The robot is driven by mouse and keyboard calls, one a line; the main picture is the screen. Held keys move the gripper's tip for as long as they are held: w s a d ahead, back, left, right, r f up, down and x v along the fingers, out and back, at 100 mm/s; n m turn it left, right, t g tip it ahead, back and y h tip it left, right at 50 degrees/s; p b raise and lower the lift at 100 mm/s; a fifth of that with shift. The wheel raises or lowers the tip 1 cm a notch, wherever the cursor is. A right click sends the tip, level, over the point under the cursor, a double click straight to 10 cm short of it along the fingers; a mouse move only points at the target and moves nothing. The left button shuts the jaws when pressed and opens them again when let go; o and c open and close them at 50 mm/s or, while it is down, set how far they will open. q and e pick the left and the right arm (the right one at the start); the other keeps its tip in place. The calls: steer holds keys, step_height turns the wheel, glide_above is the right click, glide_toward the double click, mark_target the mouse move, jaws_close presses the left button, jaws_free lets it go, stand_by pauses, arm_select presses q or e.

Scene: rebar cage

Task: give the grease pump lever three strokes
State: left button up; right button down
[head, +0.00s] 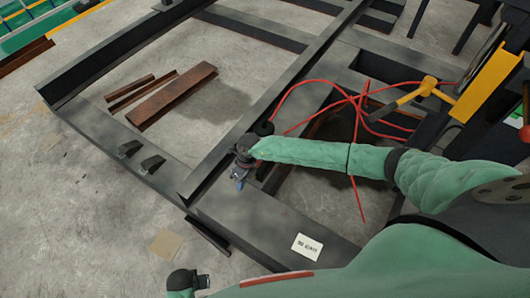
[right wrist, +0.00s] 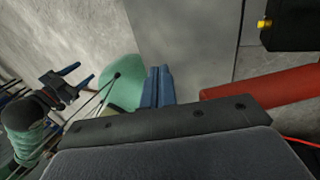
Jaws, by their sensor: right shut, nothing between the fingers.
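My right gripper (head: 239,180) hangs over the dark steel frame, its arm crossing from the right. In the right wrist view its blue fingers (right wrist: 157,86) are together with nothing between them. A thick red cylinder (right wrist: 262,95) lies to the right of the fingers, apart from the fingertips; it may be the lever's grip. A black block with a yellow fitting (right wrist: 286,24) is beyond it at upper right. I cannot make out a whole pump or lever in the head view. My left gripper (right wrist: 84,71) has its blue fingers apart and empty; it also shows at the bottom of the head view (head: 202,281).
Dark steel beams (head: 105,58) form a frame around concrete floor. Red hoses (head: 358,105) loop beside my right arm. Rusty bars (head: 172,95) lie inside the frame. A white label (head: 307,247) is on the near beam.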

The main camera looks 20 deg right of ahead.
steer(key=shift+a+f, duration=0.1)
steer(key=shift+f, duration=0.1)
steer(key=shift+s+a+f+b, duration=0.2)
steer(key=shift+s+f+b, duration=0.1)
steer(key=shift+f, duration=0.4)
steer(key=shift+s+a+f+b, duration=0.15)
steer(key=shift+a+f+b, duration=0.15)
steer(key=shift+f, duration=0.35)
steer(key=shift+s+a+f+b, duration=0.15)
steer(key=shift+f+b, duration=0.25)
steer(key=shift+f, duration=0.2)
stand_by(0.4)
